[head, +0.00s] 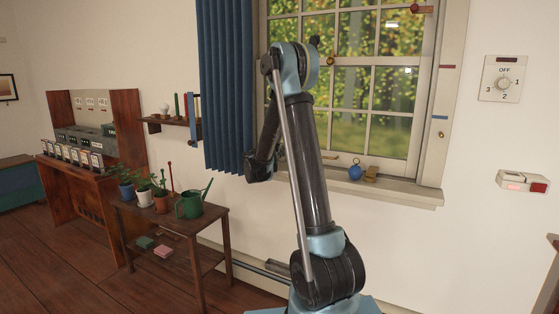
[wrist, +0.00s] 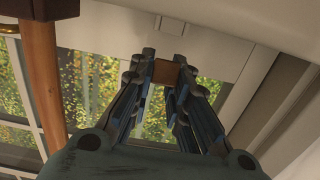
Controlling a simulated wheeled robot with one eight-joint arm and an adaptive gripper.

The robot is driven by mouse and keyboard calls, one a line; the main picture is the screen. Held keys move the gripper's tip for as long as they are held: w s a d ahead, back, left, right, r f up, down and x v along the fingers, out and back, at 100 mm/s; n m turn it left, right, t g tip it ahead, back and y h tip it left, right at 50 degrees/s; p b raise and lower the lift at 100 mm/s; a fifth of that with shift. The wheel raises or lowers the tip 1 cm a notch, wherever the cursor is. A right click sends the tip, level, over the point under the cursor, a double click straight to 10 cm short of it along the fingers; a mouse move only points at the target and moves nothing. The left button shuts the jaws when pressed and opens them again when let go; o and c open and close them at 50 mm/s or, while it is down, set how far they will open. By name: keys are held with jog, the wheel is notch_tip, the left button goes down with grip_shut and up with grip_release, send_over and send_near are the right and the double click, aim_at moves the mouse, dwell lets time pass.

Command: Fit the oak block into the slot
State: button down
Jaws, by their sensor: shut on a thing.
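My gripper (wrist: 168,78) reaches forward in the wrist view. Its two fingers are closed on a small brown block, which I take to be the oak block (wrist: 166,70), held between the fingertips. Beyond the block is a pale panel with a small light-coloured recess or fitting (wrist: 172,25); I cannot tell whether this is the slot. The block appears below this fitting in the picture, and I cannot tell whether they touch. In the head view my bent arm stands before the window, and the fingers and block are hidden or too small to make out.
The window (head: 345,90) has a sill (head: 400,194) holding a blue round object (head: 355,172) and a tan object (head: 371,173). A blue curtain (head: 226,90) hangs left. A brown wooden post (wrist: 42,80) is close at left in the wrist view. A plant table (head: 215,222) stands lower left.

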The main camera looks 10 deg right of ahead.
aim_at(279, 163)
jog(key=shift+w+d+f, duration=0.1)
jog(key=shift+w+f, duration=0.05)
jog(key=shift+f, duration=1.3)
jog(key=shift+f, duration=0.15)
jog(key=c, duration=1.5)
grip_release()
jog(key=shift+c, duration=0.2)
